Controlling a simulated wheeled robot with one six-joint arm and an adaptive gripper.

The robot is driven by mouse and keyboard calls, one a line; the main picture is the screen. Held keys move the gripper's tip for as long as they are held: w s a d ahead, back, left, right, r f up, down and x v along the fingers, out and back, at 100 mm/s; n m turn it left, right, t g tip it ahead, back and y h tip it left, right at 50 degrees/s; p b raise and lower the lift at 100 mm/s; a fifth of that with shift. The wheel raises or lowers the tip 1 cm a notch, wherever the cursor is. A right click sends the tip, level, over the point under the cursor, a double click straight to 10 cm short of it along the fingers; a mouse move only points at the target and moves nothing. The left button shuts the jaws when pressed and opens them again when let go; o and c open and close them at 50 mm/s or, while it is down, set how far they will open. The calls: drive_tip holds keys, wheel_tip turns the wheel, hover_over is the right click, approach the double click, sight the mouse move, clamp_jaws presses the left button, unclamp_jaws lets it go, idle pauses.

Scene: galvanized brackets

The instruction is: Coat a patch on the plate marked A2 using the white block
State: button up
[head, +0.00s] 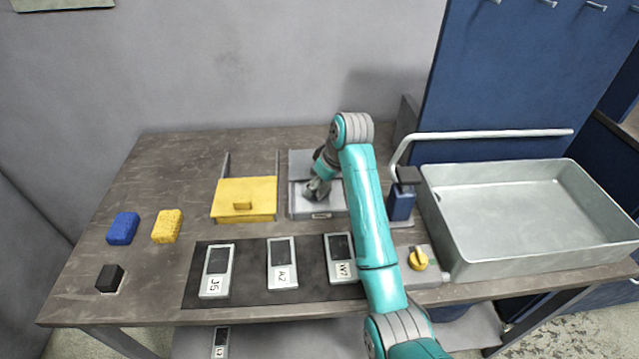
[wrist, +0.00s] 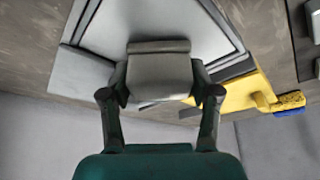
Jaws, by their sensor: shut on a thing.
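The plate marked A2 (head: 283,278) lies in the middle of a dark mat, with a dark area on its upper part and its label below. My gripper (head: 316,192) is behind the plates, down at a grey tray (head: 300,209). In the wrist view my gripper (wrist: 160,85) is shut on the white block (wrist: 160,78), which looks pale grey in shade. The tray's light surface (wrist: 112,25) with a dark border lies beyond the block. I cannot tell whether the block touches it. In the head view my arm and gripper hide the block.
Plates J5 (head: 217,281) and W7 (head: 341,271) flank A2; my arm passes close by W7. A yellow knob (head: 418,260) and large metal basin (head: 453,235) are right.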

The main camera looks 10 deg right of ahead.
drive_tip(key=shift+f, duration=0.5)
idle(1.1)
drive_tip(key=shift+r, duration=3.55)
